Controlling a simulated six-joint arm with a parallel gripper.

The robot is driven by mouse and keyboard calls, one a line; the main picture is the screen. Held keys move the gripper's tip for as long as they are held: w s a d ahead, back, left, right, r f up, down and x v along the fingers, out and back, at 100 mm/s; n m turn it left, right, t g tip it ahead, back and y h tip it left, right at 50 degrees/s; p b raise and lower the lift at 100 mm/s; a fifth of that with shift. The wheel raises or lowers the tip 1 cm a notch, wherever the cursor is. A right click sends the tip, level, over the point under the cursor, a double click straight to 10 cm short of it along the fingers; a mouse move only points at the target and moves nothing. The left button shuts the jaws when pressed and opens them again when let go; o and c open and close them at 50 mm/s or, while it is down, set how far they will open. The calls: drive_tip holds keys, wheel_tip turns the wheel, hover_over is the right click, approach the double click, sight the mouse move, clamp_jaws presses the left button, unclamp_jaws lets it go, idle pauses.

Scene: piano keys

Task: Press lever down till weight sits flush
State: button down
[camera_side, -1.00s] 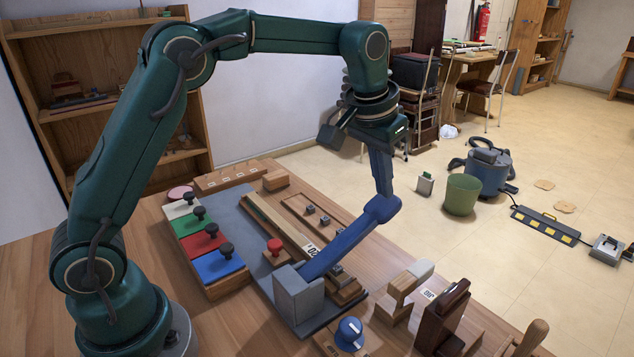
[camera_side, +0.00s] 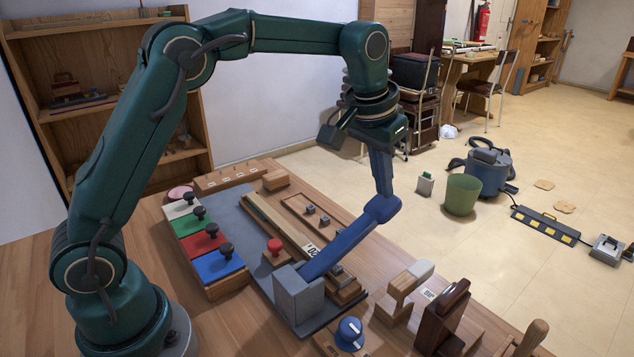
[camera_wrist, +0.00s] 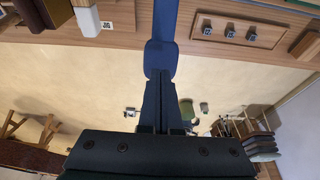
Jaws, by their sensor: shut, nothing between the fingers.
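A long blue lever (camera_side: 335,257) slants up and to the right from a grey block (camera_side: 293,299) on a dark grey base plate. Its thick rounded raised end (camera_side: 382,209) is at my gripper. My gripper (camera_side: 382,192) is shut and empty, pointing down with its tips at the top of that end; they appear to touch it. In the wrist view the lever (camera_wrist: 164,22) runs away from my closed fingertips (camera_wrist: 158,74). I take the grey block to be the weight; I cannot tell whether it is flush with the plate.
Left of the plate is a box with white, green, red and blue (camera_side: 217,264) panels with dark knobs. A red knob (camera_side: 274,247) stands near the block, a blue dial (camera_side: 349,333) in front. Wooden blocks and a dark clamp-like piece (camera_side: 440,322) stand at right.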

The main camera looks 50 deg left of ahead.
sight(379, 207)
drive_tip(key=shift+f, duration=0.35)
drive_tip(key=shift+f, duration=0.35)
drive_tip(key=shift+f, duration=2.15)
drive_tip(key=shift+s+f, duration=0.1)
drive_tip(key=shift+f, duration=0.95)
drive_tip(key=shift+r, duration=5.1)
